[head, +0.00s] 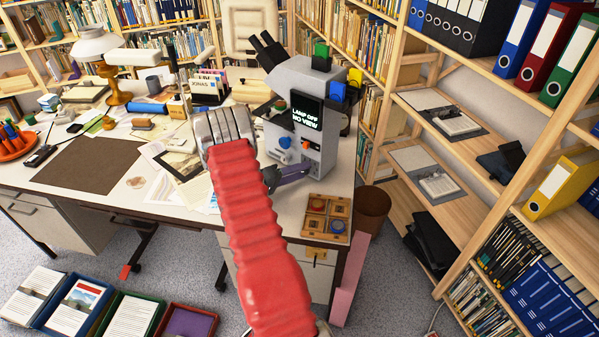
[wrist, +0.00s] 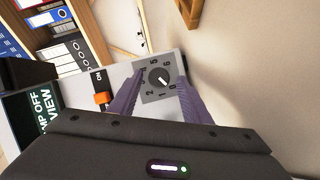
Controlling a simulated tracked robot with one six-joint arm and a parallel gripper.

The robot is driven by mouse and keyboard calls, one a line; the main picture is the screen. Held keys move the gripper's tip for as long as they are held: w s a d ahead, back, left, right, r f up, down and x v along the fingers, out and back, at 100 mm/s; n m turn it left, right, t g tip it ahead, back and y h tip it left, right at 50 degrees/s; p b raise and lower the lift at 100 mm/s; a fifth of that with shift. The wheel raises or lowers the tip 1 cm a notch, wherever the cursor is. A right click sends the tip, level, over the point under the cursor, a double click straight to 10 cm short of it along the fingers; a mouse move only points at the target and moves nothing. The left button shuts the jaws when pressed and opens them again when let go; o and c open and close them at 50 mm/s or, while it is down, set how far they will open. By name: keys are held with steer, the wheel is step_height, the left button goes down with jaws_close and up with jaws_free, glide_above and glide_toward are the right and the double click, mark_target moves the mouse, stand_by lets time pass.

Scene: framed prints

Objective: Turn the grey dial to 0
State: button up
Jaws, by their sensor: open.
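The grey dial (wrist: 158,76) shows in the wrist view as a dark round knob with a pale mark on a grey numbered plate (wrist: 147,88). The mark points to the lower right, towards the side with the 0; its exact reading is too small to tell. My gripper (wrist: 161,82) is open, its two purple fingers on either side of the plate, apart from the knob in the picture. I cannot tell how far the tips are from it. In the head view my gripper (head: 291,174) is at the lower front of the grey microscope (head: 321,80); the dial is hidden there.
The microscope's screen (head: 305,113) reads "LAMP OFF NO VIEW". An orange switch (wrist: 101,98) sits left of the dial in the wrist view. A blue knob (head: 284,142) is on the microscope. A wooden tray (head: 309,222) stands near the desk's front right. Papers cover the desk's left.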

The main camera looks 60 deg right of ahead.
steer(key=v, duration=1.3)
steer(key=shift+w+a, duration=0.2)
steer(key=shift+a, duration=0.2)
